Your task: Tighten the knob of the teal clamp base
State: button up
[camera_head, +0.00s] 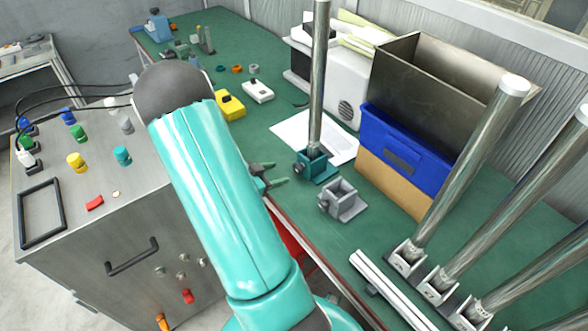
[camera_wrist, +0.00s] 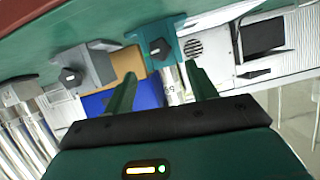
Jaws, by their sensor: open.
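The teal clamp base (camera_head: 313,168) stands on the green table, with a steel pole (camera_head: 318,80) upright in it. In the wrist view the teal base (camera_wrist: 172,28) is just beyond my fingertips, and its dark knob (camera_wrist: 158,48) faces me. My gripper (camera_head: 270,175) is left of the base, partly hidden by my arm. In the wrist view my gripper (camera_wrist: 161,73) is open and empty. Its two green fingers point toward the knob from either side, apart from it.
A grey clamp base (camera_head: 343,200) without a pole stands close by on the right. Several poles in grey bases (camera_head: 408,257) line the near right. A blue bin (camera_head: 405,150) and white paper (camera_head: 300,132) lie behind. A metal control cabinet (camera_head: 130,225) is at left.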

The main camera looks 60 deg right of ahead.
aim_at(296, 168)
jog(key=x, duration=0.8)
jog(key=shift+s+d+f, duration=0.1)
jog(key=shift+d+f, duration=0.1)
jog(key=shift+c, duration=0.3)
jog(key=c, duration=0.9)
jog(key=shift+c, duration=0.2)
